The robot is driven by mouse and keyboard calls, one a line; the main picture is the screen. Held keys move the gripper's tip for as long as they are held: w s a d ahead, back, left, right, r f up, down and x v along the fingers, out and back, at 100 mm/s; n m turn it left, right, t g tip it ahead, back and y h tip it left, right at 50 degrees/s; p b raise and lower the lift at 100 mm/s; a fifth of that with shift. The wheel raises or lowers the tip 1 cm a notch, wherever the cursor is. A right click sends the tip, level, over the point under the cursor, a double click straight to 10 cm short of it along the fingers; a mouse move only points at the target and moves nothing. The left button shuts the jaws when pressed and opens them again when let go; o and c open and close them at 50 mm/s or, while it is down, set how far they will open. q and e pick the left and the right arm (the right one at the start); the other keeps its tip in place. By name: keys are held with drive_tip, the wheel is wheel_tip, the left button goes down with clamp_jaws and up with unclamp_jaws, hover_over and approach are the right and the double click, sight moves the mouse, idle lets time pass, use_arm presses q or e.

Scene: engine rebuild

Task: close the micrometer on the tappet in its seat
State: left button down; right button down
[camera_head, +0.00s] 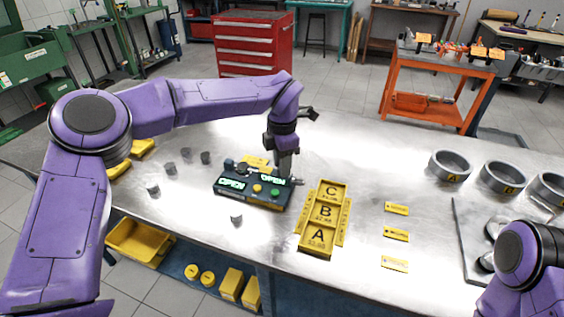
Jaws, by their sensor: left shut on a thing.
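The measuring stand (243,200) is a dark box on the bench with two green displays, both reading OPEN. A dark round piece (242,168), which looks like a tappet, sits on top of it near the middle. My left gripper (285,172) points down at the stand's right end. It is shut on a grey metal part there (298,181), which looks like the micrometer; the fingers hide much of it. Several loose grey tappets (170,168) stand to the left, and one tappet (236,218) stands in front. My right arm shows at lower right; its gripper is out of view.
A yellow tray (318,252) marked A, B and C lies right of the stand. Yellow labels (395,233) lie farther right. Grey rings (450,165) and a grey plate (466,222) occupy the right side. The bench between stand and tray is clear.

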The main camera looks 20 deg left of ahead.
use_arm(q)
drive_tip(key=n+b, duration=0.1)
drive_tip(key=n, duration=0.4)
drive_tip(key=shift+n, duration=0.3)
drive_tip(key=n+b, duration=0.2)
drive_tip(key=n, duration=0.3)
drive_tip(key=shift+r+n+b, duration=0.1)
drive_tip(key=shift+n+b, duration=0.2)
drive_tip(key=shift+b, duration=0.1)
drive_tip(key=c, duration=0.8)
unclamp_jaws()
drive_tip(key=shift+r, duration=0.1)
wheel_tip(320, 180, up, 10)
drive_tip(key=shift+r, duration=0.2)
drive_tip(key=shift+f, duration=0.1)
